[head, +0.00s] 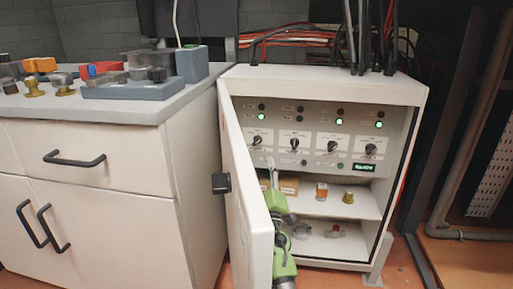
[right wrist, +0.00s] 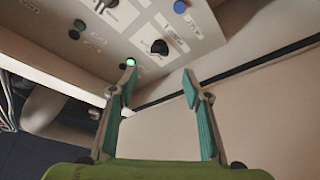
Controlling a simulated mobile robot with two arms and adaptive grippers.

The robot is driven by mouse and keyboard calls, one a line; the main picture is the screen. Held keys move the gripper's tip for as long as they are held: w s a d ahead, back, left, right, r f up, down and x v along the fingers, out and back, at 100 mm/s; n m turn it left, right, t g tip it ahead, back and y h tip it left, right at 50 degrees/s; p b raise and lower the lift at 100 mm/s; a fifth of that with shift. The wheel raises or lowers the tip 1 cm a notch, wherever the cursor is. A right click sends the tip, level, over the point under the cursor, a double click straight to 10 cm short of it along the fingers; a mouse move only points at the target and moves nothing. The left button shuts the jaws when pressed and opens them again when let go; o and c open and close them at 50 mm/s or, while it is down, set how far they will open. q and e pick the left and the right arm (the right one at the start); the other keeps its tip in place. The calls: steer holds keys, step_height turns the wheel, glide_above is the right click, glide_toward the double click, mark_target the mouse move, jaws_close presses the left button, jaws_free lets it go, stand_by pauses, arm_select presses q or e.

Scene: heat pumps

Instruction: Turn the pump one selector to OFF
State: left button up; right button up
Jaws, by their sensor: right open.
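The control panel (head: 318,140) inside the open cabinet carries a row of black rotary selectors. The leftmost selector (head: 257,140) stands below a lit green lamp; I take it as pump one, though its label is too small to read. In the right wrist view a black selector (right wrist: 159,47) lies just beyond the fingertips, near a lit green lamp (right wrist: 131,62). My right gripper (head: 268,172) is below the leftmost selector, partly hidden by the door. In its wrist view the gripper (right wrist: 159,78) is open, with nothing between the fingers. My left gripper is not in view.
The cabinet door (head: 246,200) stands open to the left, close beside my right arm. Shelves below the panel hold small parts, including an orange one (head: 321,191). A white drawer unit (head: 100,150) stands at left with fittings on top.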

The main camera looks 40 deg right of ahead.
mark_target(257, 143)
steer(key=b+x, duration=0.1)
steer(key=x, duration=1.1)
steer(key=shift+f, duration=0.1)
steer(key=c, duration=1.1)
